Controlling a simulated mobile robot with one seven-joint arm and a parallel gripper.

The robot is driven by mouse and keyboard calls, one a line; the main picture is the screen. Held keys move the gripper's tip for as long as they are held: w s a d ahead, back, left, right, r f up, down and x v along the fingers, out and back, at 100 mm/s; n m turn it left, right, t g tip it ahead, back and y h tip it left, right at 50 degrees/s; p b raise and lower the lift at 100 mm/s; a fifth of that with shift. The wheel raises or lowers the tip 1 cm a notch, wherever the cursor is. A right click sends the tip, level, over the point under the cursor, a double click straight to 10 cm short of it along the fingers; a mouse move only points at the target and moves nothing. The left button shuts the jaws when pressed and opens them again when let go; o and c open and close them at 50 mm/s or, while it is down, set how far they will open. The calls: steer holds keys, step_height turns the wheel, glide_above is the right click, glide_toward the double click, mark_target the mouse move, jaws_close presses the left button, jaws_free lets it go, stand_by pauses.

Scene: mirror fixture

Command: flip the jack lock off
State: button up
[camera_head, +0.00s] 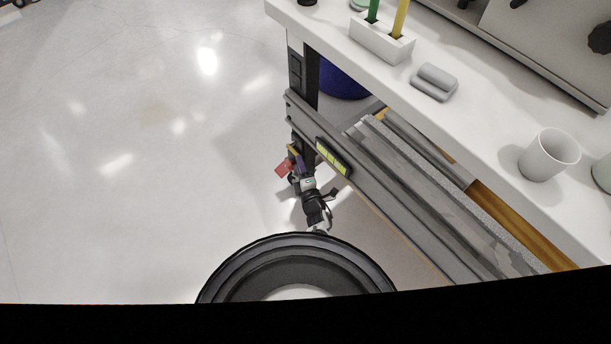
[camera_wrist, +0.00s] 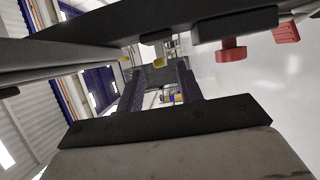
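In the head view, my gripper (camera_head: 299,164) is at the end of my arm, beside the dark upright post under the workbench. A small red part (camera_head: 284,168) lies just left of it, with a small yellow bit above. In the wrist view, my gripper (camera_wrist: 160,70) shows two purple fingers standing apart with nothing between them. A dark bar crosses above the fingers. A red knob (camera_wrist: 231,51) hangs under this bar to the right, with a red block (camera_wrist: 286,33) further right. I cannot tell which part is the jack lock.
A grey rail (camera_head: 375,200) with a yellow-green label runs close to the right of my gripper. The white bench top (camera_head: 480,125) above holds a mug (camera_head: 547,156), a grey block and a pen holder. A blue bin (camera_head: 343,80) stands beneath. The floor at left is clear.

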steer(key=p+v, duration=0.3)
steer(key=v, duration=0.3)
steer(key=shift+s, duration=0.3)
